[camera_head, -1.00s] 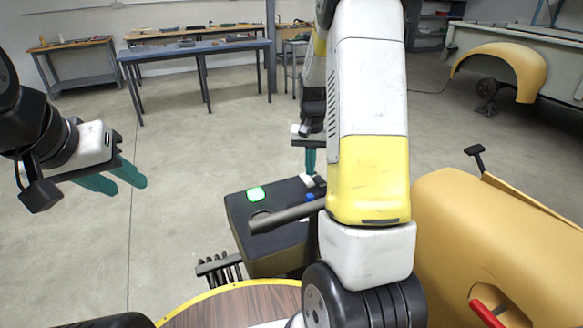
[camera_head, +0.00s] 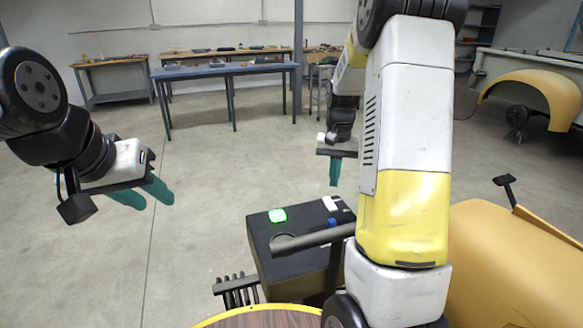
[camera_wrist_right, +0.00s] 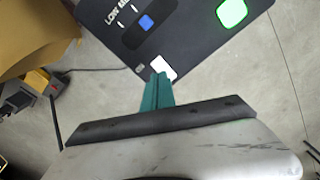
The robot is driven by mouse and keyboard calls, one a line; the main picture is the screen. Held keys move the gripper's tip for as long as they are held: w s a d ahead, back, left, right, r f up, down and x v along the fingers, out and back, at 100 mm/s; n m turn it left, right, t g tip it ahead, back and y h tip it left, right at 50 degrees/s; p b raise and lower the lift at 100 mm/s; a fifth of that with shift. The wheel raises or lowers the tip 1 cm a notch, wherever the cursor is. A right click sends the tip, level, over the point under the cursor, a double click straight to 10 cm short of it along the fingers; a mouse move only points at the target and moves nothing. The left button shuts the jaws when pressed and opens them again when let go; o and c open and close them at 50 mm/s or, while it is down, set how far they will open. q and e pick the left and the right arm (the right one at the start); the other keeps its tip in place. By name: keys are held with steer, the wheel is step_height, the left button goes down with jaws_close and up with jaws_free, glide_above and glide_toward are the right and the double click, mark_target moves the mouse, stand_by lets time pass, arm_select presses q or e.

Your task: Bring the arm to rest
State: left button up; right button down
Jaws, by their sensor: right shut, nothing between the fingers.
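My right arm crosses the middle of the head view, its white and yellow links hiding part of the floor and the box. My right gripper (camera_head: 335,185) has its teal fingers together with nothing between them. It hangs just above the far edge of a dark control box (camera_head: 262,240). In the right wrist view the shut fingers (camera_wrist_right: 158,76) point at the box panel, overlapping a white switch (camera_wrist_right: 162,68). I cannot tell the exact gap. My left gripper (camera_head: 158,201) is at the left over bare floor, its two teal fingers apart and empty.
The box carries a lit green button (camera_head: 277,215) and a blue button (camera_wrist_right: 146,22). A yellow body panel (camera_head: 500,265) stands at the right. A round wooden top (camera_head: 255,318) is at the front. A blue table (camera_head: 225,70) stands far back. Floor at the left is clear.

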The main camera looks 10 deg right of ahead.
steer(key=s+a+r+n+t+y, duration=0.1)
steer(key=s+a+r+t, duration=0.1)
steer(key=s+a+r, duration=0.3)
steer(key=s+a+r+n+t, duration=0.1)
steer(key=s+a+r, duration=0.1)
steer(key=s+r, duration=0.4)
steer(key=s+a+r+n+t+y, duration=0.1)
steer(key=s+a+r+n+t, duration=0.2)
steer(key=s, duration=0.8)
steer(key=shift+s+a+r, duration=0.4)
steer(key=shift+a+r, duration=0.35)
steer(key=shift+a, duration=0.45)
steer(key=shift+d, duration=0.1)
